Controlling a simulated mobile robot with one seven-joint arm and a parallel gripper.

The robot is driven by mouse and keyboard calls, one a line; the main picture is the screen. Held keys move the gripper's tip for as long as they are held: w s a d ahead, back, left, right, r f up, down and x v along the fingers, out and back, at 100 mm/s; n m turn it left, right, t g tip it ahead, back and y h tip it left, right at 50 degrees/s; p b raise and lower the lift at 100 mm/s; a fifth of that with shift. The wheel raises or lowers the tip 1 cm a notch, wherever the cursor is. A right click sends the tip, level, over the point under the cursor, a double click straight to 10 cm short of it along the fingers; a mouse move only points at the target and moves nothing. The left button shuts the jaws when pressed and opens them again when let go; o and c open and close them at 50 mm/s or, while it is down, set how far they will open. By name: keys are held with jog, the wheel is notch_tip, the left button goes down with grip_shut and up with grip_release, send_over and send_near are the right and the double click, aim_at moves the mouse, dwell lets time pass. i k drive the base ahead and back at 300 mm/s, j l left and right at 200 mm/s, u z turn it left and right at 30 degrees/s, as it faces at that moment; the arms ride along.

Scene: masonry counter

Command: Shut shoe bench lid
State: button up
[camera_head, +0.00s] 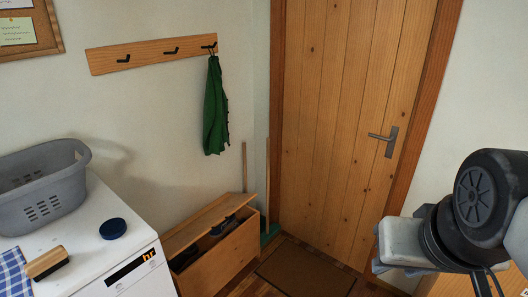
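The wooden shoe bench (224,266) stands low against the left wall, beside the washing machine and near the door. Its top is open, and dark shoes (222,226) show inside. A wooden board at the back of the opening, apparently the lid (196,221), is up toward the wall; its exact angle is hard to tell. Part of my arm shows at the right edge, well apart from the bench. My gripper's fingers cannot be made out.
A white washing machine (128,235) with a grey basket (40,190), brush (47,262) and blue round lid (113,228) stands left of the bench. A doormat (305,270) lies before the closed wooden door (345,110). A green cloth (215,110) hangs above the bench.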

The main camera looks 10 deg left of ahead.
aim_at(173, 246)
jog(key=u, duration=1)
jog(key=i+l+z, duration=0.15)
jog(key=i, duration=0.2)
jog(key=i+z, duration=0.2)
jog(key=i, duration=0.2)
jog(key=i+l+u, duration=0.15)
jog(key=i, duration=0.3)
jog(key=i+l+u, duration=0.15)
jog(key=i, duration=0.3)
jog(key=i+l+u, duration=0.2)
jog(key=i, duration=0.25)
jog(key=i+l+u, duration=0.35)
